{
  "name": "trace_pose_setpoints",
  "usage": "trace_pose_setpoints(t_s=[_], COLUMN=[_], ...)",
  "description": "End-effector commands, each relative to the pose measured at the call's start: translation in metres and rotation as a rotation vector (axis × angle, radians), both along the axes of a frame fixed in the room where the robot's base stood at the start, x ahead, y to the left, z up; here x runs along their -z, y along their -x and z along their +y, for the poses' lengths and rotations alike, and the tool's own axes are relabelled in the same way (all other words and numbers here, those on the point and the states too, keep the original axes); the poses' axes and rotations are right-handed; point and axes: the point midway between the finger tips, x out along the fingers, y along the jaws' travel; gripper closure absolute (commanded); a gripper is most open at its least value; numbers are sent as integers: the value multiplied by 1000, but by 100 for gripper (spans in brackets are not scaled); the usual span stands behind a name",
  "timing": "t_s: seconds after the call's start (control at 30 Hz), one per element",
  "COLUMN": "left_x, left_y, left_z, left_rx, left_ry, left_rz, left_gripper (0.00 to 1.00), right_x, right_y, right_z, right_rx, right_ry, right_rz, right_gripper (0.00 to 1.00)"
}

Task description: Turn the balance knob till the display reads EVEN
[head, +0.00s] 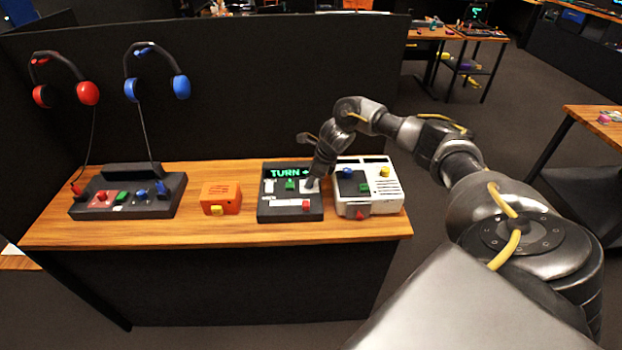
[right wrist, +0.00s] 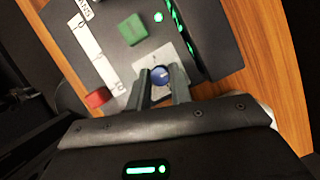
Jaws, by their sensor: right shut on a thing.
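The dark panel (head: 266,209) stands on the wooden table in the head view. Its display (head: 289,172) reads TURN with an arrow in green letters. The blue balance knob (right wrist: 160,75) shows in the right wrist view on a pale plate (right wrist: 148,62). My right gripper (right wrist: 164,84) is shut on the knob, one finger on each side. In the head view my right gripper (head: 312,184) comes down on the panel's right part and hides the knob. My left gripper is not in view.
A white box (head: 384,206) with coloured buttons stands close to the panel's right side. An orange box (head: 220,195) and a dark headphone console (head: 128,208) stand to the left. Red (head: 87,93) and blue headphones (head: 181,87) hang on the dark partition behind.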

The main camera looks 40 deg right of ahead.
Motion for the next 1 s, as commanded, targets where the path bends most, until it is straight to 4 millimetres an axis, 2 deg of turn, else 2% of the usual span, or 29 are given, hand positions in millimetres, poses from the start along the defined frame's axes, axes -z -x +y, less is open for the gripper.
trace_pose_setpoints(t_s=[0.6,1.0], left_x=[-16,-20], left_y=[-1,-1], left_z=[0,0], left_rx=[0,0], left_ry=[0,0], left_rz=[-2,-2], left_gripper=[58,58], right_x=[-1,-1], right_y=[1,1], right_z=[3,3], right_rx=[422,525], right_ry=[-1,-1], right_rz=[1,0], right_gripper=[100,100])
